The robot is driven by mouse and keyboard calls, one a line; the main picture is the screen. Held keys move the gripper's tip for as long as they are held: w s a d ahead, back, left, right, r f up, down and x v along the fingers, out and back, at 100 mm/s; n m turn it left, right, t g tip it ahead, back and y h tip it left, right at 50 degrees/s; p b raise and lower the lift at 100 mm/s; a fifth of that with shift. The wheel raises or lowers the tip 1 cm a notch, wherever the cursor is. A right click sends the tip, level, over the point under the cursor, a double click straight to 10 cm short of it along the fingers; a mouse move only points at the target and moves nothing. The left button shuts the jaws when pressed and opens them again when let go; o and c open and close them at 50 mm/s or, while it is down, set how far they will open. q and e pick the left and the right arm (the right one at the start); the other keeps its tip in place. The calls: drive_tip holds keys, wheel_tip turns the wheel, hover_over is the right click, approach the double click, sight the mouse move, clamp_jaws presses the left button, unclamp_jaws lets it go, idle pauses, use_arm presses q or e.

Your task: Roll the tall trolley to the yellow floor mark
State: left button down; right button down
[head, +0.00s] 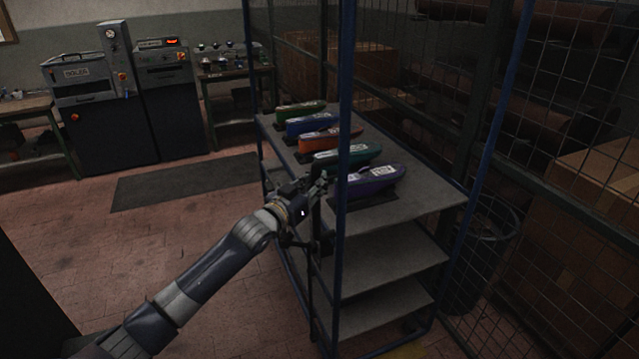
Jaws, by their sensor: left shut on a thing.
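The tall trolley (425,205) has blue upright posts and grey shelves and stands in the middle right. My left gripper (318,187) is at its near left side, by the front post, and is shut on part of the trolley's frame. Just what its fingers close around is hard to make out in the dark. A yellow floor mark (405,350) shows partly at the bottom edge, by the foot of the trolley; the rest is out of view or hidden. My right gripper is not in view.
Several coloured shoe-shaped items, including a purple one (378,183), lie on the top shelf. A mesh bin (480,255) and wire fence (585,195) stand close on the right. Machines (105,120) and a dark mat (185,183) are at back left; the floor left is clear.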

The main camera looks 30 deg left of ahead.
use_arm(q)
drive_tip(key=c, duration=1.5)
unclamp_jaws()
drive_tip(key=shift+a, duration=0.3)
drive_tip(key=shift+o, duration=0.2)
drive_tip(key=shift+s+a, duration=0.15)
drive_tip(key=shift+s, duration=0.05)
drive_tip(key=s, duration=0.7)
drive_tip(key=shift+s+a, duration=0.3)
drive_tip(key=shift+a, duration=0.1)
